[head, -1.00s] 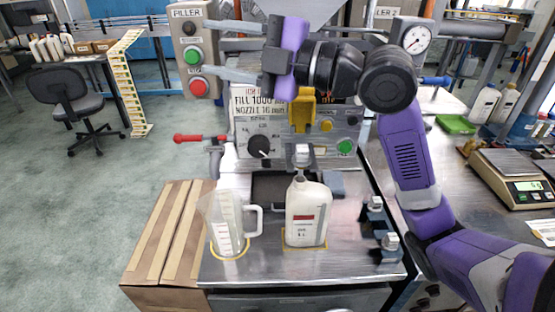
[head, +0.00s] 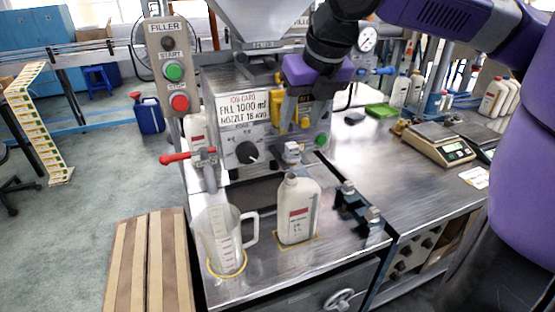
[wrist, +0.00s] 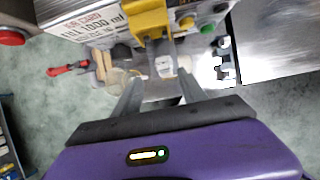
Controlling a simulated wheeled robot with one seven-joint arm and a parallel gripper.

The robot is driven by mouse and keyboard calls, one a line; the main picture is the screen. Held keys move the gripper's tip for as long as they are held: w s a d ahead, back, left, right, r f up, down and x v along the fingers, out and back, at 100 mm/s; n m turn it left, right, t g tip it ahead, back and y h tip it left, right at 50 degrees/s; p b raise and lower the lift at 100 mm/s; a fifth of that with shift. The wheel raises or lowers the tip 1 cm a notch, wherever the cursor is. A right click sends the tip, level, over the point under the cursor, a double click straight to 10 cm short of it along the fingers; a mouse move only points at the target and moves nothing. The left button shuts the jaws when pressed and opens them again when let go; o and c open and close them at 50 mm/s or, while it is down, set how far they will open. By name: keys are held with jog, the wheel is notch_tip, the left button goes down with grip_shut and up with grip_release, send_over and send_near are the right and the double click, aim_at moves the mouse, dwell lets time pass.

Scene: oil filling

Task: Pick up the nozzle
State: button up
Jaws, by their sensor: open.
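Two small metal nozzle-like pieces stand on a black bracket at the right of the steel bench: the rear one (head: 347,188) and the front one (head: 373,214). A similar metal piece (head: 292,152) sits under the filler's yellow part (head: 283,106). I cannot tell which is the nozzle meant. My gripper (head: 303,116) points down in front of the filler panel, above and to the left of the bracket pieces. In the wrist view its two grey fingers (wrist: 159,78) are apart, with nothing clearly held between them.
A clear measuring jug (head: 221,240) and a white bottle (head: 297,210) stand on the bench front. A red-handled valve (head: 190,157) juts out left. The filler panel (head: 250,125) is close behind my gripper. Scales (head: 438,143) stand on the right-hand table.

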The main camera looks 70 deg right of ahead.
aim_at(292, 145)
jog(key=shift+g, duration=0.3)
jog(key=x, duration=0.7)
jog(key=shift+w+d+f, duration=0.15)
jog(key=shift+d+f, duration=0.15)
jog(key=shift+d, duration=0.05)
grip_shut()
